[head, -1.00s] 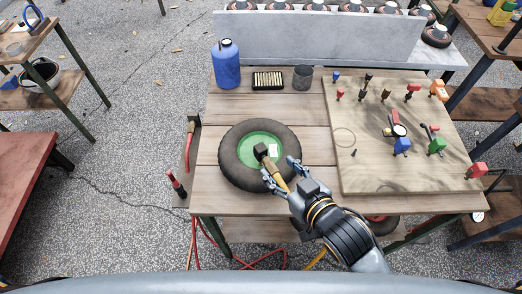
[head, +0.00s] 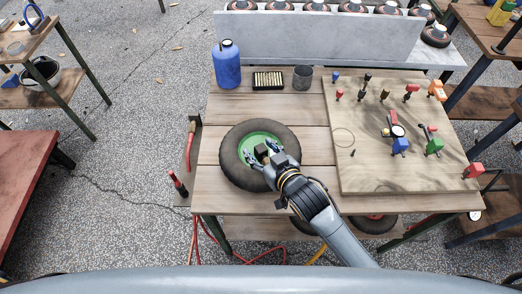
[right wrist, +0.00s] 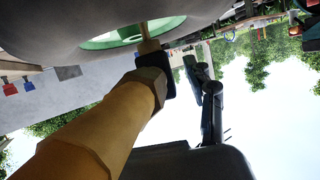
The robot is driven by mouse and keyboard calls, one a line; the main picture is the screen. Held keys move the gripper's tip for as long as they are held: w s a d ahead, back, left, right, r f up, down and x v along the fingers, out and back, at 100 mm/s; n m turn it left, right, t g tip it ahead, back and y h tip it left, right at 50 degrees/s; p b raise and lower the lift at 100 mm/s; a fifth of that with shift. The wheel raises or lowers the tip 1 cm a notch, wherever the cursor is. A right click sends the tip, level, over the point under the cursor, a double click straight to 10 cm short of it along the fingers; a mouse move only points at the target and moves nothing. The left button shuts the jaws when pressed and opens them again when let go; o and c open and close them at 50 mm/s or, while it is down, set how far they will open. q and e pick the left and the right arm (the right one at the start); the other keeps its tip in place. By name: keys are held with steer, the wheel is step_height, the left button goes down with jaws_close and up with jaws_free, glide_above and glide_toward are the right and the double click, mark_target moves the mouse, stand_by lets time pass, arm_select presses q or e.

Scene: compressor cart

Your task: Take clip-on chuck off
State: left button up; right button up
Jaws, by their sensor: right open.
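A black tyre (head: 235,172) with a green rim (head: 257,138) lies flat on the wooden table. The clip-on chuck's dark head (head: 261,150) sits over the rim's inner side. In the right wrist view the chuck shows as a yellow-brown body (right wrist: 95,130) with a black clip (right wrist: 155,75), apparently on a stem beside the green rim. My right gripper (head: 266,158) is open, its fingers on either side of the chuck, and I cannot tell whether they touch it. The hand hides the chuck's yellow body in the head view. My left gripper is out of view.
A board (head: 375,165) with several coloured fittings and gauges lies right of the tyre. Bare planks (head: 312,120) lie between tyre and board.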

jaws_close()
steer(key=shift+r, duration=0.8)
steer(key=s+d+r, duration=0.1)
steer(key=r, duration=0.1)
steer(key=s+d+r, duration=0.1)
steer(key=s+r, duration=0.1)
steer(key=r, duration=0.1)
steer(key=s+d+r+b, duration=0.1)
steer(key=r, duration=0.1)
steer(key=shift+s+d+r, duration=0.1)
steer(key=shift+s+r, duration=0.05)
steer(key=shift+r, duration=0.25)
steer(key=s+d+r+p, duration=0.5)
steer(key=s+r+p, duration=0.2)
steer(key=r+p, duration=0.1)
steer(key=shift+r+p, duration=0.35)
